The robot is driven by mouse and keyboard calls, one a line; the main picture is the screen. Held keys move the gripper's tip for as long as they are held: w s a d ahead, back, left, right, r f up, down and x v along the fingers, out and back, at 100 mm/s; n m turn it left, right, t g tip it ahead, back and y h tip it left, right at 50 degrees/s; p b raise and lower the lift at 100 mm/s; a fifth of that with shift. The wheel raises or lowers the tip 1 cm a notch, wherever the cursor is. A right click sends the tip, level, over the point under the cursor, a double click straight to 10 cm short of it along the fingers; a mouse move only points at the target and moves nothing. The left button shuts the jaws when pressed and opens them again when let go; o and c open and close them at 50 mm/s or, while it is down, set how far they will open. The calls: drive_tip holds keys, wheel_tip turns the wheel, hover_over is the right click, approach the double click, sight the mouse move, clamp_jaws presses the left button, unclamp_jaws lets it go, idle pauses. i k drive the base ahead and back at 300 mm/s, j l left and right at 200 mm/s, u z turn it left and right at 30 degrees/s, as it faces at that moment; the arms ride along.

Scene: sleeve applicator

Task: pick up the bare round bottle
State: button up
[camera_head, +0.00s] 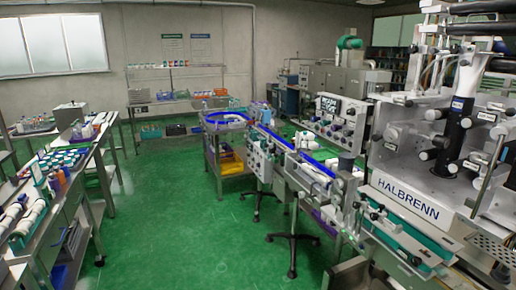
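Several small bottles and containers stand on the long bench (90,165) at the left. All are too small for me to tell which one is a bare round bottle. My gripper is not in view.
A large machine (408,203) marked HALBRENN fills the right side, with a blue-edged conveyor (314,166) running back from it. Shelving (178,108) stands at the back wall. The green floor (180,225) between bench and conveyor is clear.

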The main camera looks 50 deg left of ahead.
sight(304, 141)
drive_tip(key=u, duration=1.55)
drive_tip(key=i+j+u, duration=0.3)
drive_tip(key=i, duration=0.65)
drive_tip(key=i+j+u, duration=0.15)
drive_tip(key=i+u, duration=0.15)
drive_tip(key=i, duration=0.7)
drive_tip(key=i+z, duration=0.1)
drive_tip(key=i, duration=0.5)
drive_tip(key=i+j+z, duration=0.1)
drive_tip(key=i, duration=0.45)
drive_tip(key=i+j, duration=0.15)
drive_tip(key=i, duration=0.45)
drive_tip(key=i+l+z, duration=0.2)
drive_tip(key=z, duration=0.25)
drive_tip(key=i+z, duration=0.7)
drive_tip(key=z, duration=0.15)
drive_tip(key=i+j+z, duration=0.15)
drive_tip(key=i+z, duration=0.15)
drive_tip(key=z, duration=0.15)
